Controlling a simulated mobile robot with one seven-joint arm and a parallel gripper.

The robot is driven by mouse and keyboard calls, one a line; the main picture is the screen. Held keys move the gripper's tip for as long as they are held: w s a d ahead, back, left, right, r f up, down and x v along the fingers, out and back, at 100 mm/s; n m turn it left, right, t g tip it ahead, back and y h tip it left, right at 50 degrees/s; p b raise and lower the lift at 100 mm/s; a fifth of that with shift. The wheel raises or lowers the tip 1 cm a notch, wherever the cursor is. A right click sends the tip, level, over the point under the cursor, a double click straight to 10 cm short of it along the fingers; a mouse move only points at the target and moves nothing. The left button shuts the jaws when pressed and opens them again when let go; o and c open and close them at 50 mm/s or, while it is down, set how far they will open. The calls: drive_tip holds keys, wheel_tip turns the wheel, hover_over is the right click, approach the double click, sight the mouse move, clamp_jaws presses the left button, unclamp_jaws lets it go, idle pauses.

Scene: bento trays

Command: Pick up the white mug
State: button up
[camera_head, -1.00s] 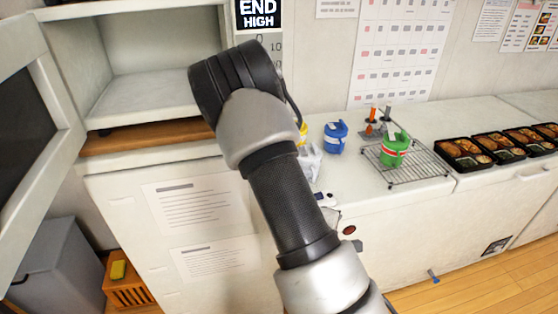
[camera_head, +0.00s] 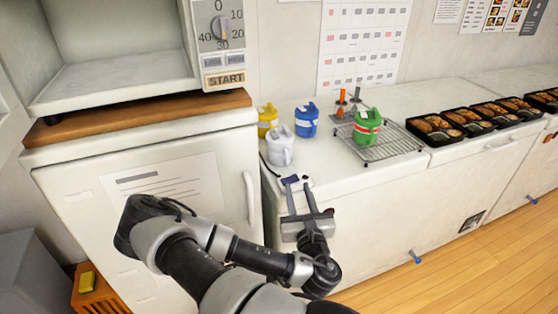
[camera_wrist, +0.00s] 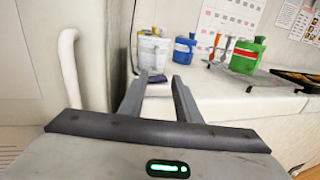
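A small device (camera_head: 291,179) with a cable lies at the counter edge. A white cabinet handle (camera_wrist: 69,65) rises left of my gripper.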

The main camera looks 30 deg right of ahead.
drive_tip(key=b, duration=0.4)
approach(288, 161)
drive_tip(key=shift+w+d+f, duration=0.15)
drive_tip(key=shift+w+d, duration=0.7)
drive_tip(key=shift+w, duration=0.05)
drive_tip(key=shift+a+x, duration=0.15)
drive_tip(key=shift+x, duration=1.4)
drive_tip(key=shift+a+x, duration=0.15)
drive_tip(key=shift+x, duration=1.35)
drive_tip(key=shift+w, duration=0.2)
clamp_jaws()
